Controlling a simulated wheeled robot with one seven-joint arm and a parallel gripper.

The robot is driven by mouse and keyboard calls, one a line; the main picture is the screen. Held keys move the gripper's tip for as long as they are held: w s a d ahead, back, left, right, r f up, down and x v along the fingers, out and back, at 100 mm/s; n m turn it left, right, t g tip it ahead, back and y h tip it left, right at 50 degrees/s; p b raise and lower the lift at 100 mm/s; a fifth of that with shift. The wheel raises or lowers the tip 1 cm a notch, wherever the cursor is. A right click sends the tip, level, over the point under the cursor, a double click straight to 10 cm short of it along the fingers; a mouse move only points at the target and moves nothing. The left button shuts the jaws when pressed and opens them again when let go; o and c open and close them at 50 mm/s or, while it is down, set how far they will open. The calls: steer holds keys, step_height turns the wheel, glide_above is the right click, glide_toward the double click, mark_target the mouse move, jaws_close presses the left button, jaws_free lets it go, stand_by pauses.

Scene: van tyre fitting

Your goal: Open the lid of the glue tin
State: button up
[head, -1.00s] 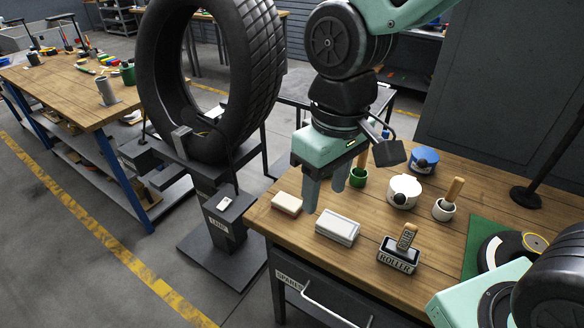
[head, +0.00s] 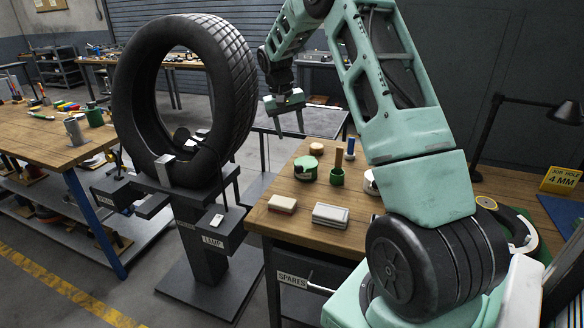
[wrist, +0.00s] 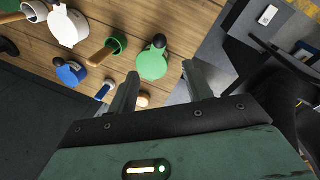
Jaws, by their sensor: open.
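Three squat tins stand on the wooden bench; no label reading glue is legible, so I cannot tell which is the glue tin. A green tin with a black knob (wrist: 152,64) is nearest my gripper in the wrist view, and a green tin (head: 305,168) shows in the head view. A white tin (wrist: 68,27) also has a dark knob; in the head view my arm partly covers it (head: 369,183). A blue tin (wrist: 70,73) lies farther left. My gripper (head: 289,122) is open and empty, raised above the bench's back-left edge, apart from the tins.
A green cup with a wooden handle (head: 337,176) stands beside the green tin. A tan block (head: 283,204) and a pale block (head: 330,215) lie at the bench front. The mounted tyre (head: 135,95) stands left. A lamp (head: 490,135) rises at the right.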

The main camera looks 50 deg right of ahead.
mark_target(298, 166)
steer(key=f, duration=0.4)
steer(key=s+d+f+p, duration=0.1)
steer(key=f, duration=0.4)
steer(key=d+f+p, duration=0.1)
steer(key=f, duration=0.4)
steer(key=shift+s+d, duration=0.15)
steer(key=shift+s, duration=0.1)
steer(key=shift+r+p, duration=0.15)
steer(key=shift+p, duration=0.15)
jaws_close()
